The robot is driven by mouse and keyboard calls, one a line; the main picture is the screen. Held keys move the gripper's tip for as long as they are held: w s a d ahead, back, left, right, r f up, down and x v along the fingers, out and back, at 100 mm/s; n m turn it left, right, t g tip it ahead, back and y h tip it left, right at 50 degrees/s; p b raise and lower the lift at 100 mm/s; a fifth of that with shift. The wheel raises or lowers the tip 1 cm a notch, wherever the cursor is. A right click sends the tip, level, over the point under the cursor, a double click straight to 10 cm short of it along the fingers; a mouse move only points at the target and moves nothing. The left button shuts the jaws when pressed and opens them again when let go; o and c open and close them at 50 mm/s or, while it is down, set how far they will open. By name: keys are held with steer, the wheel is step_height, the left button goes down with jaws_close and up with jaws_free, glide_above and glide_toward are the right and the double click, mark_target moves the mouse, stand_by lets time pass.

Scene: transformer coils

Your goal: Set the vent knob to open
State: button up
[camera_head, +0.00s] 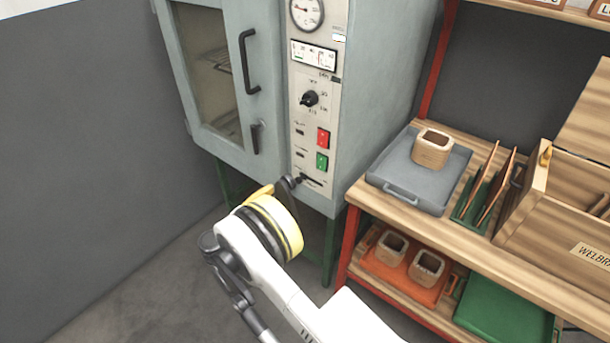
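The oven's control panel (298,134) is a pale strip right of the oven door. A small dark control (312,181) with a slot-like mark sits at its bottom; it may be the vent knob, but its label is too small to read. A larger black rotary knob (310,99) with marks around it sits mid-panel. My gripper (289,184) is at the panel's lower end, close to the small control. I cannot tell whether they touch. My yellow-banded wrist hides most of the gripper, so its fingers' opening does not show.
The oven door (222,75) with its black handle (247,60) is shut. Red (323,138) and green (322,160) buttons sit above my gripper. A wooden bench at right carries a grey tray (405,192) with a coil (432,148). Floor at left is clear.

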mark_target(297, 181)
steer(key=b+x, duration=0.1)
steer(key=x, duration=0.2)
steer(key=b+x, duration=0.1)
steer(key=x, duration=0.2)
steer(key=f+b+x, duration=0.1)
steer(key=x, duration=0.2)
steer(key=shift+w+d, duration=0.15)
steer(key=shift+d, duration=0.05)
steer(key=shift+w+d+r, duration=0.15)
steer(key=shift+w+d, duration=0.05)
steer(key=shift+w, duration=0.1)
steer(key=shift+c, duration=0.5)
